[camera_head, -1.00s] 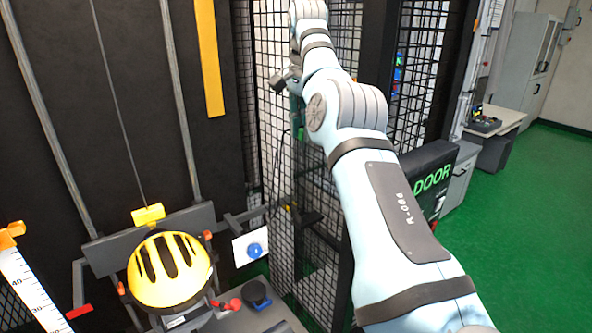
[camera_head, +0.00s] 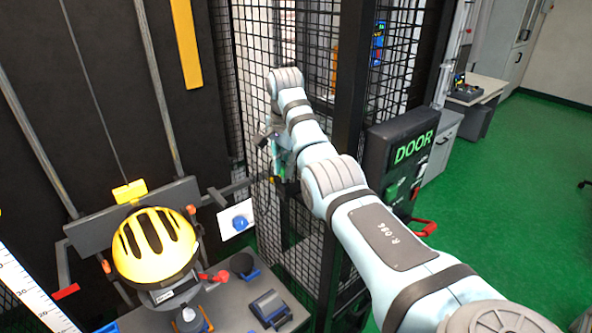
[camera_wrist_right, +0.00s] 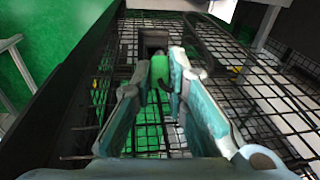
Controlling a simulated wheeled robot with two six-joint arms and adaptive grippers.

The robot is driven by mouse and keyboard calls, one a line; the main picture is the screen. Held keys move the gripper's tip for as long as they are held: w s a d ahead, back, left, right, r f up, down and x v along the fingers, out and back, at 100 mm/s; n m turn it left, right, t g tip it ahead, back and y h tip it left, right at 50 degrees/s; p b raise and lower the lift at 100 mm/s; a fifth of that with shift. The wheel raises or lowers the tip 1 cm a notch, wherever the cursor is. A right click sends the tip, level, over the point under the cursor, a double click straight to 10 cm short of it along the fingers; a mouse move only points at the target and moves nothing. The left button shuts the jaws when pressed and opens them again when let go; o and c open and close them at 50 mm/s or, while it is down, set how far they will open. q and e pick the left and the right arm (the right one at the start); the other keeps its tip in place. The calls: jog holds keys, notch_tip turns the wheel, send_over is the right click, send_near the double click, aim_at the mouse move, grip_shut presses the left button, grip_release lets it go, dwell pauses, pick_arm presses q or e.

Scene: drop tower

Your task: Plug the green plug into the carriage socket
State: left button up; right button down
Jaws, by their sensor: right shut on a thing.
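My right gripper (camera_head: 276,158) is in front of the mesh fence, behind and right of the carriage. In the right wrist view its fingers (camera_wrist_right: 161,72) are closed around the green plug (camera_wrist_right: 158,66), and a dark cable curves nearby. In the head view the plug is mostly hidden by the gripper. The carriage holds a yellow helmet (camera_head: 155,247). A blue round fitting (camera_head: 240,223) on a white plate (camera_head: 229,214) is right of the carriage; I cannot tell for sure that it is the socket. The plug is apart from it. My left gripper is out of view.
The black mesh fence (camera_head: 310,60) and its post stand close behind my right arm. A DOOR box (camera_head: 398,150) is to the right. A grey platform (camera_head: 225,298) with dark devices is below. Green floor (camera_head: 500,200) is open at right.

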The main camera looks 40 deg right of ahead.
jog(key=shift+s+f, duration=0.15)
jog(key=shift+f, duration=0.65)
jog(key=c, duration=1.6)
grip_release()
jog(key=shift+w, duration=0.2)
jog(key=shift+s, duration=0.1)
